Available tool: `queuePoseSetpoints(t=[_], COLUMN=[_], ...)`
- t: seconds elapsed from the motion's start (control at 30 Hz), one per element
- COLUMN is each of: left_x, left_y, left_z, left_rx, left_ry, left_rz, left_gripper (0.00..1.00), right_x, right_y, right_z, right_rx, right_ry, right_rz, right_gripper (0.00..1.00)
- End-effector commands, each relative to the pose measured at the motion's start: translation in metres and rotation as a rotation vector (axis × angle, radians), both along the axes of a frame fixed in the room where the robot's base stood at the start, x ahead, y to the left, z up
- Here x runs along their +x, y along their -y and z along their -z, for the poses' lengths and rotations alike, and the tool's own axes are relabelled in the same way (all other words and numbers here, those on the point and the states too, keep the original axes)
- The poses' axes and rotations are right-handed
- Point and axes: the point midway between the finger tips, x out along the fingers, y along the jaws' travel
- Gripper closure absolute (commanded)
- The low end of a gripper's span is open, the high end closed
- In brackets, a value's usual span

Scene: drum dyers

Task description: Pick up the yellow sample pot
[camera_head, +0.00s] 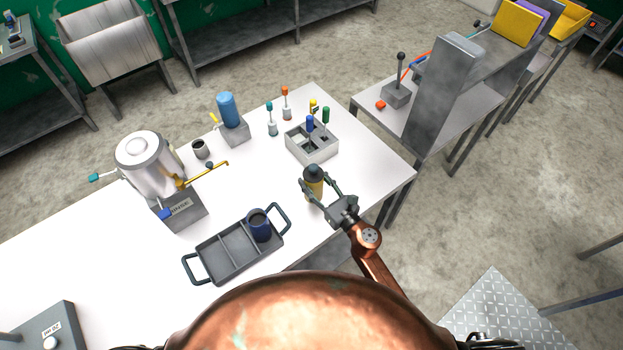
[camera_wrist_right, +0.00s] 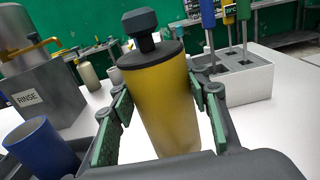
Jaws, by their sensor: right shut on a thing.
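The yellow sample pot (camera_head: 313,189) is a yellow cylinder with a dark knobbed lid, near the right end of the white table. In the right wrist view the yellow pot (camera_wrist_right: 163,105) stands nearly upright between the green-padded fingers. My right gripper (camera_head: 318,190) is closed around the pot's body, and it also shows in the wrist view (camera_wrist_right: 160,110). The pot's base is hidden by the gripper in the wrist view, so I cannot tell whether it touches the table. My left gripper is not in view.
A grey tray (camera_head: 215,268) holding a blue mug (camera_head: 259,225) lies left of the pot. A grey rack (camera_head: 322,152) with coloured-handled tools stands behind it. A rinse station (camera_head: 180,212) with a metal drum (camera_head: 148,165) is further left. White tabletop between them is clear.

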Motion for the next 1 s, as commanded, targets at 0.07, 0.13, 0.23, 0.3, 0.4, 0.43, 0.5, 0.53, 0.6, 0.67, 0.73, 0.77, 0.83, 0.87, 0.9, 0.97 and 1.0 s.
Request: queuePoseSetpoints(t=[0.07, 0.13, 0.23, 0.3, 0.4, 0.43, 0.5, 0.53, 0.6, 0.67, 0.73, 0.77, 0.83, 0.87, 0.9, 0.97, 1.0], left_x=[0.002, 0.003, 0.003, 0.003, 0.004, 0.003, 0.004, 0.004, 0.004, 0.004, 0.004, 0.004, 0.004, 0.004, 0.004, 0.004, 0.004], left_y=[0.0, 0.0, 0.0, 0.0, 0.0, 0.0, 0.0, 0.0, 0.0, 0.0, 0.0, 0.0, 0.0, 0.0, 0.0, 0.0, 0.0], left_z=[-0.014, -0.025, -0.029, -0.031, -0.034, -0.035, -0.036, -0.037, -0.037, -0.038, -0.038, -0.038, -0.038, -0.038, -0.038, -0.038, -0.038], left_rx=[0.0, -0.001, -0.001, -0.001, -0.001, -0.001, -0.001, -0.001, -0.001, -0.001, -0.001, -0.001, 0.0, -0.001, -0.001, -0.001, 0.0], left_ry=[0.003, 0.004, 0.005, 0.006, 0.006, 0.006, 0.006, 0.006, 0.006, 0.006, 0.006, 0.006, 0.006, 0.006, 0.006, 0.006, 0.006], left_rz=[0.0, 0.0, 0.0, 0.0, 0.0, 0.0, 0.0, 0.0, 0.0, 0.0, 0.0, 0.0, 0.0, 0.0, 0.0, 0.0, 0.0], left_gripper=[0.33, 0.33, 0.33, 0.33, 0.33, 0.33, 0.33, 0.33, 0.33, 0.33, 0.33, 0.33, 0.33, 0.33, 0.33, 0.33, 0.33], right_x=[-0.013, -0.025, -0.05, -0.066, -0.084, -0.088, -0.097, -0.1, -0.106, -0.109, -0.111, -0.112, -0.112, -0.112, -0.112, -0.112, -0.112], right_y=[0.004, 0.008, 0.015, 0.019, 0.024, 0.025, 0.028, 0.029, 0.031, 0.032, 0.032, 0.032, 0.032, 0.032, 0.032, 0.032, 0.032], right_z=[-0.022, -0.038, -0.046, -0.053, -0.061, -0.063, -0.067, -0.068, -0.07, -0.072, -0.073, -0.073, -0.073, -0.073, -0.073, -0.073, -0.073], right_rx=[-0.003, -0.006, -0.002, -0.002, -0.001, 0.0, 0.001, 0.001, 0.001, 0.001, 0.001, 0.001, 0.002, 0.002, 0.002, 0.001, 0.001], right_ry=[0.004, 0.005, 0.0, 0.0, 0.001, 0.0, 0.001, 0.001, 0.001, 0.001, 0.001, 0.001, 0.001, 0.001, 0.001, 0.002, 0.002], right_rz=[-0.003, -0.003, -0.003, -0.002, -0.001, -0.002, -0.002, -0.001, 0.0, 0.0, 0.0, 0.0, 0.0, 0.0, 0.0, 0.0, 0.0], right_gripper=[0.88, 0.88, 0.88, 0.88, 0.88, 0.88, 0.88, 0.88, 0.88, 0.88, 0.88, 0.88, 0.88, 0.88, 0.88, 0.88, 0.88])
